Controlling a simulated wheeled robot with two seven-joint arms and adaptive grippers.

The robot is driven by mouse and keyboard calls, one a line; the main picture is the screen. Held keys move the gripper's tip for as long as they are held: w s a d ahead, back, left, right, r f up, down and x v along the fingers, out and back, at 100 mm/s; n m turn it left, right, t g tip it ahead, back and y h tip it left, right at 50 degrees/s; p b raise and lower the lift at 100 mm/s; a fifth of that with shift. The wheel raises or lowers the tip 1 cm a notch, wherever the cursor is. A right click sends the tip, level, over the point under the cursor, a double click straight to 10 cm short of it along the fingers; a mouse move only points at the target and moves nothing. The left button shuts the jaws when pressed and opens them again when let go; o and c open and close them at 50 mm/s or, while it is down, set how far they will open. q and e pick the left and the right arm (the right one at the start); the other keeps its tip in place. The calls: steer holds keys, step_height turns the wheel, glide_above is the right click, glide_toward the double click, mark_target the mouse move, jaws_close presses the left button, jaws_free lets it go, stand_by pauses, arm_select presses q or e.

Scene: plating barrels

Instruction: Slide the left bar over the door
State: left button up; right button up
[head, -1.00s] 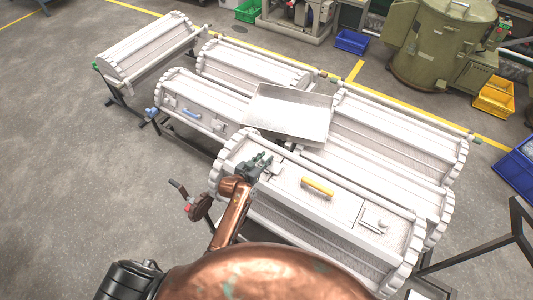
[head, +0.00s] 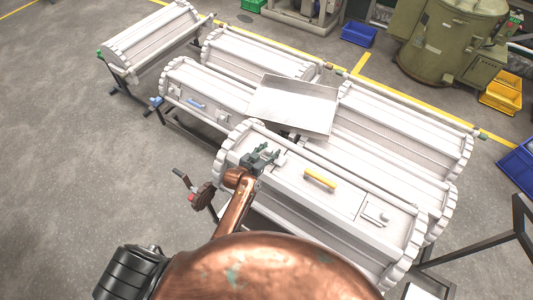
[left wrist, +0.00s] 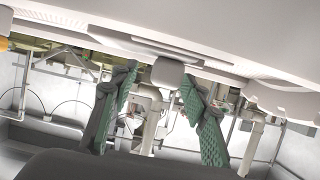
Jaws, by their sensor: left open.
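The near white barrel (head: 290,215) has a flat door (head: 294,180) with a yellow handle (head: 320,178) on its upper side. My left gripper (head: 264,156) is open at the left end of this door, by the left bar (head: 281,161), which it partly hides. In the left wrist view, the green-padded fingers of the left gripper (left wrist: 160,78) stand apart on either side of a grey block (left wrist: 167,73) under a pale panel. I cannot tell whether they touch it. The right bar (head: 376,214) lies at the door's right end. My right gripper is not in view.
An open metal tray (head: 292,104) lies across the barrels just behind. A barrel with a blue handle (head: 195,103) stands at the left, and other white barrels crowd behind. A dark stand frame (head: 480,250) is at the right.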

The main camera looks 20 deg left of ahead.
arm_select(q)
steer(key=v, duration=1.1)
steer(key=shift+s+r, duration=0.25)
steer(key=shift+s, duration=0.05)
steer(key=shift+a, duration=0.1)
steer(key=s+a+f+n+g+y, duration=0.1)
steer(key=s+a+f+g+y, duration=0.2)
steer(key=s, duration=0.7)
steer(key=s+a+n+g, duration=0.1)
steer(key=s+a+g, duration=0.35)
steer(key=s, duration=0.65)
steer(key=s+a+f+n+g+y, duration=0.15)
steer(key=s+a, duration=0.25)
steer(key=s, duration=0.6)
step_height(320, 180, down, 31)
steer(key=s+d+m+g, duration=0.1)
steer(key=s+g, duration=0.1)
steer(key=s, duration=0.1)
steer(key=s+f+g, duration=0.1)
steer(key=s+f, duration=1.5)
steer(key=s, duration=0.2)
steer(key=shift+s+f+m+h, duration=0.15)
steer(key=shift+s+m+h, duration=0.2)
steer(key=shift+m, duration=0.1)
